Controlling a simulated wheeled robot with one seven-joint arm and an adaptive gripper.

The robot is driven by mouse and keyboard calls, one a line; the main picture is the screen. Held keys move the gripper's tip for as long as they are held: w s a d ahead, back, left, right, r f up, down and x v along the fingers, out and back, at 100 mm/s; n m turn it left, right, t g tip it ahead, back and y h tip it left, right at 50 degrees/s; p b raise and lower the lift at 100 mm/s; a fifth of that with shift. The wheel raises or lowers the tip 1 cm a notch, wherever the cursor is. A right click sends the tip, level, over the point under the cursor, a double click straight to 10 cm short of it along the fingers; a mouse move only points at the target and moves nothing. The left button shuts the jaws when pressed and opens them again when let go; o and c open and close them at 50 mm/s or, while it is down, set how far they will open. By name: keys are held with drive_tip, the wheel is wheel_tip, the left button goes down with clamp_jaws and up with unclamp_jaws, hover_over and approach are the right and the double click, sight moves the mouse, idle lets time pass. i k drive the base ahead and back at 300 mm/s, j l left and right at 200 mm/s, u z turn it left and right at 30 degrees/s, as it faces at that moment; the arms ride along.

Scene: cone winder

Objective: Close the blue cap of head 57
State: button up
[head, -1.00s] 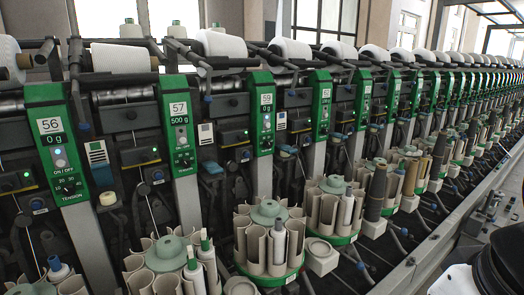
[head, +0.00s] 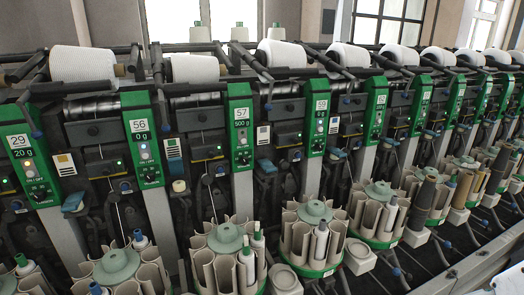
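The head 57 panel (head: 241,125) is green with a white number plate, reads 500 g, and stands near the middle of the head view. A blue piece (head: 267,166) shows low to the right of this panel. It is small and partly in shadow. I cannot tell whether it is the cap of head 57, or whether it is open or shut. A small round blue part (head: 220,170) sits to the left of the panel. My gripper is not in view.
The head 56 panel (head: 145,138) stands to the left and the head 59 panel (head: 319,124) to the right. Round bobbin magazines, one near the centre (head: 225,237), jut out in front. White yarn packages (head: 195,69) line the top. A rail runs along the lower right.

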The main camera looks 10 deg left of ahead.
sight(175, 165)
drive_tip(key=j+u, duration=0.1)
drive_tip(key=u, duration=0.3)
drive_tip(key=i+u, duration=0.15)
drive_tip(key=u, duration=0.3)
drive_tip(key=i+u, duration=0.1)
drive_tip(key=u, duration=0.7)
drive_tip(key=i+j, duration=0.05)
drive_tip(key=i, duration=0.05)
